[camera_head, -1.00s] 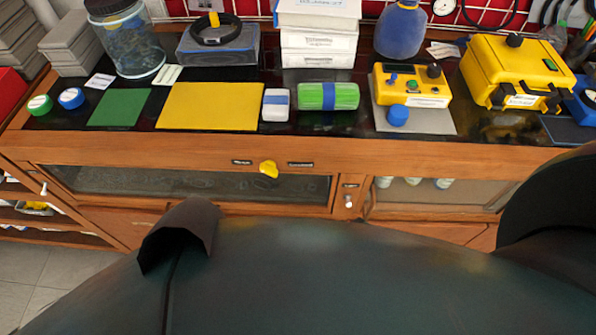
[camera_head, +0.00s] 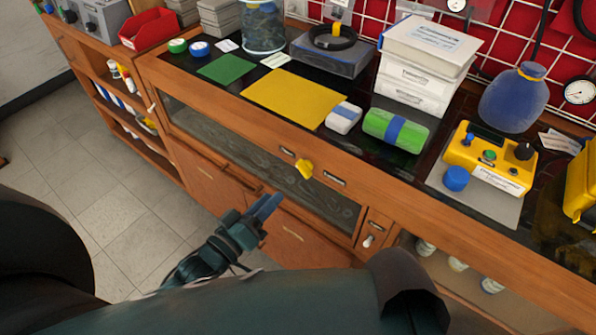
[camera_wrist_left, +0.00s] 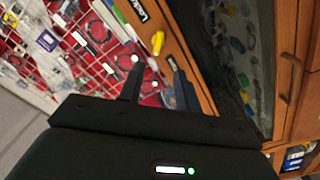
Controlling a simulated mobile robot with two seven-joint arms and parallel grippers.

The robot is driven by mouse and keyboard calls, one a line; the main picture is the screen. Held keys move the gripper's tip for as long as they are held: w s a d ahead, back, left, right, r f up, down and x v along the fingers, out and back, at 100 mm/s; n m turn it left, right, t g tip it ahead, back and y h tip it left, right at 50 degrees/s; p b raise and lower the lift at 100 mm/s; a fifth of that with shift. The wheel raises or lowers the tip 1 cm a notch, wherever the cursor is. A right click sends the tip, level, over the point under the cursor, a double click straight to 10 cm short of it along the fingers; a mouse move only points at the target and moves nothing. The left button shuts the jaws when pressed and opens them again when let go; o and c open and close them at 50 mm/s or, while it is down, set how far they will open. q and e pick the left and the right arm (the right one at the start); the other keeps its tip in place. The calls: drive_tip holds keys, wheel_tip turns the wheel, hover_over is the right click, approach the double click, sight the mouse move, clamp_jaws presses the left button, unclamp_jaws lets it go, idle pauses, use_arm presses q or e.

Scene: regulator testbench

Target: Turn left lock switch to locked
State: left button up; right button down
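The yellow lock switch (camera_head: 304,168) is a small knob on the wooden front rail of the bench, between two dark labels. It also shows in the left wrist view (camera_wrist_left: 157,42), just beyond the fingertips, with a label reading "Locked" (camera_wrist_left: 140,10) near it. I cannot tell which setting the knob is at. My left gripper (camera_head: 266,206) is below and to the left of the knob in the head view, in front of the glass cabinet panel. In the wrist view its two dark fingers (camera_wrist_left: 155,68) are apart with nothing between them. My right gripper does not show.
A small white knob (camera_head: 368,240) is on the cabinet front to the right. The bench top holds a yellow mat (camera_head: 292,97), a green roll (camera_head: 395,130), and a yellow control box (camera_head: 490,160). Floor on the left is clear.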

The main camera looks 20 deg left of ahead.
sight(301, 172)
use_arm(q)
drive_tip(key=x, duration=1)
drive_tip(key=shift+w+d+f, duration=0.1)
drive_tip(key=shift+w+d, duration=0.05)
drive_tip(key=shift+d, duration=0.3)
clamp_jaws()
